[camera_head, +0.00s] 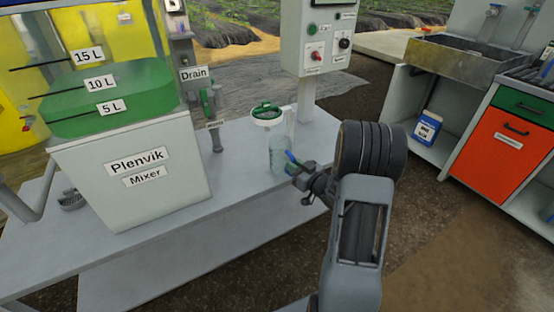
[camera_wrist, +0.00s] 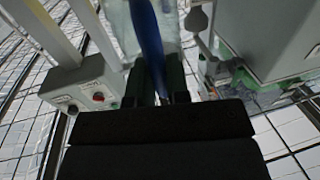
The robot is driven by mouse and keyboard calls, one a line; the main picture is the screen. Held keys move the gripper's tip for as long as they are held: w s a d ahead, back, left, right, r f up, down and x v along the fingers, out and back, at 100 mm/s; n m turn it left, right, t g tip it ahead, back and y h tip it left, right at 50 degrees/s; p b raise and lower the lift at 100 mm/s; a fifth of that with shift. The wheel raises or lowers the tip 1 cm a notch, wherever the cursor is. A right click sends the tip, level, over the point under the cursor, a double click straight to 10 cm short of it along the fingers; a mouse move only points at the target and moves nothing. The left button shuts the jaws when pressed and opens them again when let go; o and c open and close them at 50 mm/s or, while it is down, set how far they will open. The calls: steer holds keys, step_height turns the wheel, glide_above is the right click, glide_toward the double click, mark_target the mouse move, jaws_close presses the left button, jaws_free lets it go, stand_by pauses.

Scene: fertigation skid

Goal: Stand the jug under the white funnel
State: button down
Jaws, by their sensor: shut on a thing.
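The jug (camera_head: 277,158) is clear, with a blue handle, and looks upright over the skid's bench. My gripper (camera_head: 297,168) is shut on the jug's blue handle from the right. In the wrist view the blue handle (camera_wrist: 149,40) runs between the fingers (camera_wrist: 157,83), with the clear jug wall (camera_wrist: 118,22) behind it. The white funnel (camera_head: 268,119), a white ring with green in its top, shows just above the jug in the head view. The jug appears below it, slightly right. I cannot tell whether the jug's base touches the bench.
A drain pipe (camera_head: 215,132) stands between tank and jug. The control box (camera_head: 328,38) on its post is behind. A sink unit (camera_head: 470,62) and orange cabinet (camera_head: 505,150) stand at right.

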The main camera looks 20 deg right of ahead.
mark_target(284, 158)
steer(key=x, duration=0.4)
steer(key=shift+w+b, duration=0.2)
steer(key=shift+b, duration=0.1)
steer(key=w, duration=0.1)
steer(key=w+a+b, duration=0.1)
steer(key=w+f, duration=0.1)
steer(key=w, duration=0.1)
steer(key=shift+a, duration=0.2)
steer(key=shift+f, duration=0.25)
steer(key=shift+f+b, duration=0.15)
steer(key=shift+b, duration=0.25)
steer(key=c, duration=1.1)
jaws_free()
